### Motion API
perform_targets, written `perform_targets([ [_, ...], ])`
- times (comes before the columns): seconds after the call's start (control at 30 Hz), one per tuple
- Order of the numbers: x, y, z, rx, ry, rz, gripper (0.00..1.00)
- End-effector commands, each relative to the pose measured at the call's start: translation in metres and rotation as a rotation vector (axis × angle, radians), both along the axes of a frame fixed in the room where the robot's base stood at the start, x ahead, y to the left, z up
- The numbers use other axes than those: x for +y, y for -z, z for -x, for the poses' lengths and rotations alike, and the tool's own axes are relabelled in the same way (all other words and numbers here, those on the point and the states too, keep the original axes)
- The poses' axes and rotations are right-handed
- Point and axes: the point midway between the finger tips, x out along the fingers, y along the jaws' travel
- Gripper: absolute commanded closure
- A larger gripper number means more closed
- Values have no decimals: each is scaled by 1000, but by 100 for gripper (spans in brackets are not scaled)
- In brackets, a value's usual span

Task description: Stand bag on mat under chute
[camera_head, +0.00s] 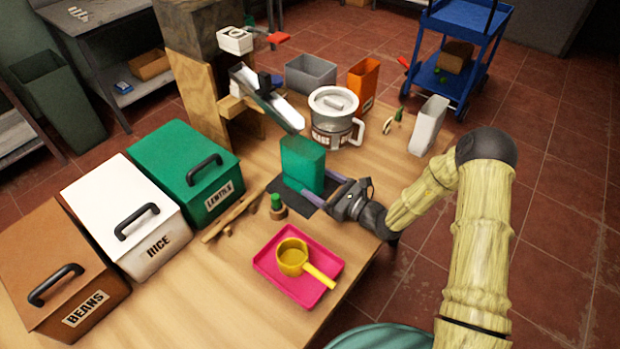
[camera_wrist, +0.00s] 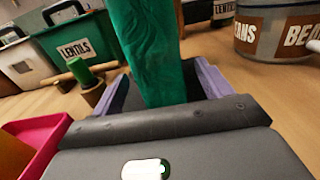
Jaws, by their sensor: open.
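The green bag (camera_head: 302,163) stands upright on the dark mat (camera_head: 290,204), below and in front of the lower end of the metal chute (camera_head: 268,98). My gripper (camera_head: 320,188) reaches in from the right at the bag's base. In the wrist view the bag (camera_wrist: 148,45) rises between the two purple fingers of my gripper (camera_wrist: 163,85). The fingers are open, one on each side of the bag, with a visible gap at least on the right. The bag's lower part is partly hidden by my gripper.
A pink tray (camera_head: 263,262) with a yellow scoop (camera_head: 291,257) lies in front. A green-topped stopper (camera_head: 277,205) and wooden sticks (camera_head: 232,217) lie left of the mat. Lidded bins labelled beans, rice and lentils (camera_head: 185,165) line the left. A lidded jug (camera_head: 334,112) stands behind the bag.

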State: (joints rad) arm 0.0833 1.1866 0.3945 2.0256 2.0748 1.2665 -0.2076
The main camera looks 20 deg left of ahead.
Motion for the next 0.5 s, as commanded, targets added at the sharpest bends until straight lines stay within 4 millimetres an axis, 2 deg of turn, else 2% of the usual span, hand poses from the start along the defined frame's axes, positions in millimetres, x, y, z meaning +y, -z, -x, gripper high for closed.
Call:
perform_targets([
  [0.1,-24,1,9,2,3,1,22],
  [0.3,-54,0,21,1,3,0,22],
  [0.5,-62,0,25,0,1,-1,22],
])
